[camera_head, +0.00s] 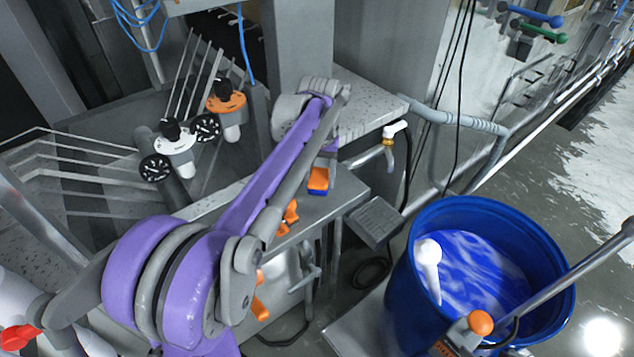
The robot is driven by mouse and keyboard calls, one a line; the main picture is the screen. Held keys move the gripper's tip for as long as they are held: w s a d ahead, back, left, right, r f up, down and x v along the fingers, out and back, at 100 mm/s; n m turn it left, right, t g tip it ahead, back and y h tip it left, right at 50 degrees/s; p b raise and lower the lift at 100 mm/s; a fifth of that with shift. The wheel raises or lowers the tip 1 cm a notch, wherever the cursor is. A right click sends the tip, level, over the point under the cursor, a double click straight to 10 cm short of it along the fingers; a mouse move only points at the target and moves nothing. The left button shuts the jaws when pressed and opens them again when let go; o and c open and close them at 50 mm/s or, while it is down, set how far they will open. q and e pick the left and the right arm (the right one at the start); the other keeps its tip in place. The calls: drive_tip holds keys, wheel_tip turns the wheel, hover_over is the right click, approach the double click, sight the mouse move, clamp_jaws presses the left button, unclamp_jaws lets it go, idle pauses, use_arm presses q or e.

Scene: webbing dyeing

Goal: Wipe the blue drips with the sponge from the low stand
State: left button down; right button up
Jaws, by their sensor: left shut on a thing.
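My left arm reaches from the lower left to the middle of the head view. My left gripper (322,166) points down over a grey metal ledge and is shut on an orange sponge (318,179). The sponge has a blue lower edge and is at the surface of the ledge (338,196); I cannot tell whether it touches. No separate blue drips can be made out, and my arm hides part of the ledge. A small low grey stand (375,221) is to the right of the ledge, with nothing visible on it. My right gripper is not in view.
A blue barrel (400,285) of blue liquid stands at the lower right, with a white-headed tool (428,255) in it. Orange parts (288,217) sit along the ledge's front. A white-and-orange tap (395,130), pipes and hanging cables are near the gripper's right.

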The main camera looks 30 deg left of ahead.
use_arm(q)
drive_tip(key=shift+w+a+r+p, duration=0.15)
drive_tip(key=shift+r+p, duration=0.15)
drive_tip(key=shift+r, duration=1.85)
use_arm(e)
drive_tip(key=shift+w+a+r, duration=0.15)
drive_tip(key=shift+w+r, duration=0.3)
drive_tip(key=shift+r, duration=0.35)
